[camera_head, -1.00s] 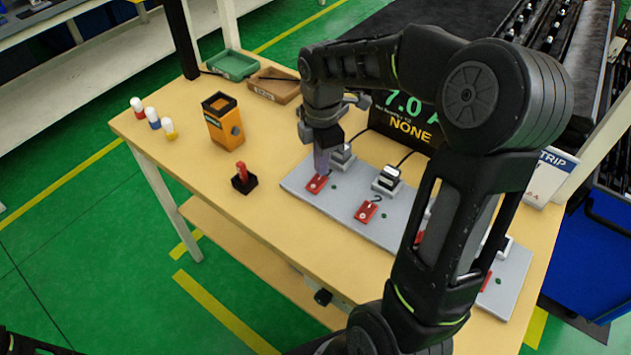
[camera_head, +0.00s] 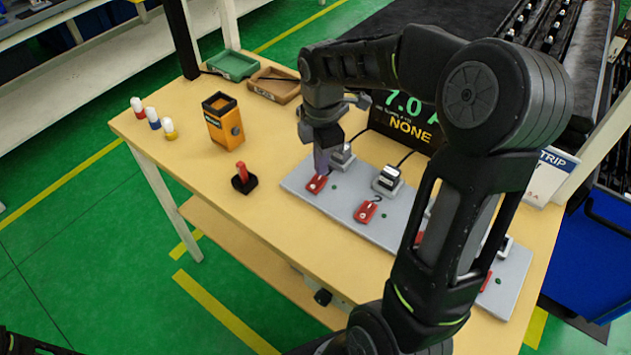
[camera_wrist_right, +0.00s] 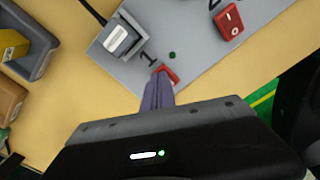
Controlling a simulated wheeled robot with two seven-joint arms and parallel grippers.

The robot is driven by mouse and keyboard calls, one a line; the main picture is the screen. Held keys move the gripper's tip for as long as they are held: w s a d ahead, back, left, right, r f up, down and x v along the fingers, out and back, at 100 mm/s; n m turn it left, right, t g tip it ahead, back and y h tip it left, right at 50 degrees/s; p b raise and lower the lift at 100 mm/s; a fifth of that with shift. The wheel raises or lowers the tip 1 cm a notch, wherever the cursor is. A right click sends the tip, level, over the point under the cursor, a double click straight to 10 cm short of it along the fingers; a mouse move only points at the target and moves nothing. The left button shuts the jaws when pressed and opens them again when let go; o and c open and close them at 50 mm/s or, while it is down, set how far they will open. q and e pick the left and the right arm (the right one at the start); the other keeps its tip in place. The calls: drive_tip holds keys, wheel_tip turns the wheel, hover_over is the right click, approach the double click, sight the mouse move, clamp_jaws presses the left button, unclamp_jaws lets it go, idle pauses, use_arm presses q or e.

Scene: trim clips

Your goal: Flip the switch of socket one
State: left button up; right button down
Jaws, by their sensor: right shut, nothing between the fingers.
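The grey socket panel (camera_head: 338,203) lies on the wooden table. Socket one's red switch (camera_head: 317,184) is at the panel's left end; in the right wrist view the switch (camera_wrist_right: 170,75) is partly hidden behind my fingers, beside the printed 1. My right gripper (camera_head: 321,169) is shut and empty, pointing down with its tips at this switch. I cannot tell whether they touch it. A plug sits in socket one (camera_head: 343,158), behind the switch. The second red switch (camera_head: 367,212) is to the right, with its plug (camera_head: 387,179) behind. My left gripper is out of view.
A display (camera_head: 408,122) reading 7.0 A and NONE stands behind the panel, partly covered by my right arm. An orange box (camera_head: 224,120), a red-handled black device (camera_head: 243,178), small bottles (camera_head: 153,118) and trays (camera_head: 233,65) stand on the left. The front left tabletop is clear.

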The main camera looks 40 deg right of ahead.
sight(321, 177)
drive_tip(key=shift+f+b, duration=0.75)
drive_tip(key=shift+f, duration=0.4)
idle(0.4)
wheel_tip(321, 177, up, 7)
drive_tip(key=p, duration=0.5)
drive_tip(key=shift+p, duration=0.4)
idle(0.5)
